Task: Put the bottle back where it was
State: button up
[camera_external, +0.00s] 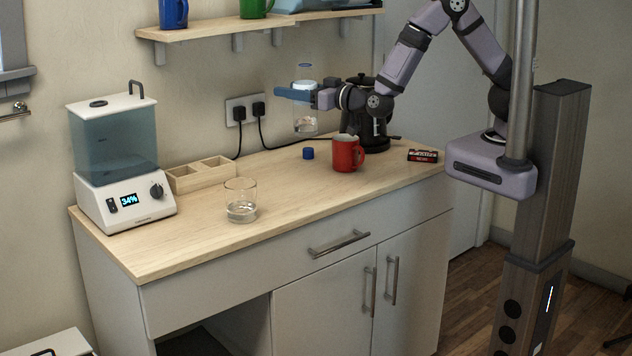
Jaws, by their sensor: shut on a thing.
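A clear bottle (305,122) with a pale band around its middle is upright in my gripper (300,95), above the back of the counter. Some clear liquid seems to be in its lower part. The blue fingers are shut around its middle and hide part of it. The bottle's base appears raised off the counter. A small blue cap (308,153) lies on the counter below the bottle. A drinking glass (241,201) with a little clear liquid stands near the counter's front left.
A red mug (346,154), a dark coffee maker (369,130) and a small red-and-black pack (422,156) are to the right. A wooden tray (201,174) and a water-tank appliance (121,160) stand left. A shelf (215,32) hangs above. The counter's middle (285,190) is clear.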

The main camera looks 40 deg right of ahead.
notch_tip(320, 180, down, 15)
jog(key=p, duration=0.2)
jog(key=shift+d, duration=0.15)
dwell(1.3)
jog(key=shift+f, duration=0.1)
jog(key=o, duration=1.2)
jog(key=shift+o, duration=0.2)
jog(key=b+v, duration=0.4)
jog(key=v, duration=0.8)
